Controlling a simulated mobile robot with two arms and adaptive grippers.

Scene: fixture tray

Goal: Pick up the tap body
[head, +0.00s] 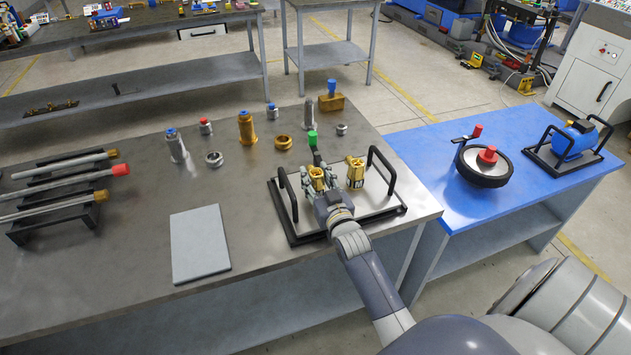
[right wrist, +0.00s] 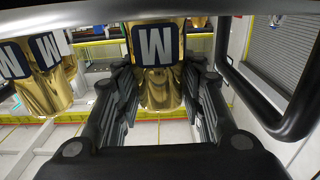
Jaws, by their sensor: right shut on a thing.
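A brass tap body (head: 317,173) with a dark-blue label marked with a white letter is between the fingers of my right gripper (head: 319,183). The right wrist view shows this tap body (right wrist: 157,85) up close, with a black finger on each side of it. My right gripper is shut on it, over the fixture tray (head: 374,217). The fingers hide part of it, and I cannot tell whether it touches the tray. A second, similar brass body (head: 355,170) stands to its right in the tray. My left gripper is not in view.
The tray has black handles (head: 382,160) at both sides. Several fittings, including a brass one (head: 246,128), stand behind and left. A grey plate (head: 200,243) lies left of the tray. A blue table (head: 425,150) with a wheel-like part (head: 484,168) adjoins at right.

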